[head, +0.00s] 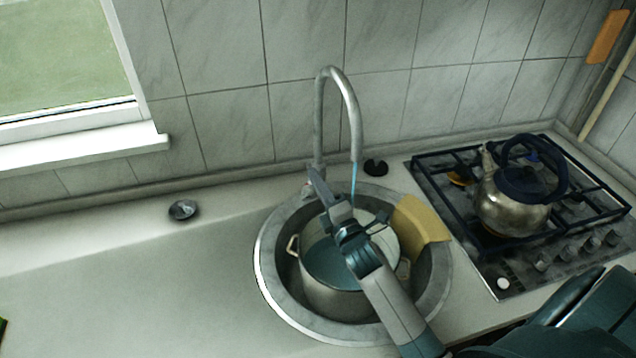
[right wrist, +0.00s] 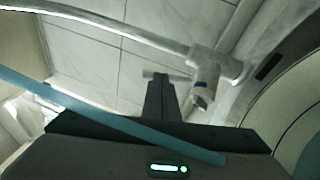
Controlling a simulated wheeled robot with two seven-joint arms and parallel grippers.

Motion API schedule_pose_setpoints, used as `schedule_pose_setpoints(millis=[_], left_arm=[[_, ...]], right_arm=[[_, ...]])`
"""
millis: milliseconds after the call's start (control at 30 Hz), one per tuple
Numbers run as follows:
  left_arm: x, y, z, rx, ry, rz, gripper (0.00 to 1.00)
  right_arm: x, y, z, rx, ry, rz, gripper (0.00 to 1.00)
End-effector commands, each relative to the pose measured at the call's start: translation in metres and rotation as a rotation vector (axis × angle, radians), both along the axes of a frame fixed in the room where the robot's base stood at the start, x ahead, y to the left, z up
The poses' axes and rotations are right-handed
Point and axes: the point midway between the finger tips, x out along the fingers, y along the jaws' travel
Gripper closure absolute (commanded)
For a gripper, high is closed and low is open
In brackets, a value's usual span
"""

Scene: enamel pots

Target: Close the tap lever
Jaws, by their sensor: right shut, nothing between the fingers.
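The tap (head: 319,115) rises behind the sink, its tall spout curving forward. A blue stream of water (head: 354,178) runs from its mouth toward the pot below. The tap's base (head: 308,190) is partly hidden behind my right gripper (head: 315,175). In the right wrist view the tap body (right wrist: 207,70) with a blue mark stands just right of the gripper's fingers (right wrist: 160,90). A thin pale bar, possibly the lever, shows behind the fingertips; I cannot tell whether they touch it. My right gripper is shut and empty. My left gripper is out of view.
A pot (head: 335,295) of water stands in the round sink (head: 270,275), under my right arm. A yellow cloth (head: 420,222) hangs over the sink's right rim. A kettle (head: 512,205) stands on the hob (head: 475,245) at right. The counter (head: 150,285) at left is mostly clear.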

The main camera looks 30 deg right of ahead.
Motion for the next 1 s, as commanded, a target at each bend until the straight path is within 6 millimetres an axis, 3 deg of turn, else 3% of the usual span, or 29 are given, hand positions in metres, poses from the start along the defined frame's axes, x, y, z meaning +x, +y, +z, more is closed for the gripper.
schedule_pose_setpoints(millis=[233,633,1000], left_arm=[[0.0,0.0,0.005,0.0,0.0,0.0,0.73],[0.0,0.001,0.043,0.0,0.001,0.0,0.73],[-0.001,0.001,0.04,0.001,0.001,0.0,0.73]], right_arm=[[0.0,-0.001,0.002,0.007,0.008,0.001,1.0],[0.009,-0.011,0.011,0.102,0.091,0.001,1.0],[0.014,-0.017,0.01,0.104,0.092,0.0,1.0]])
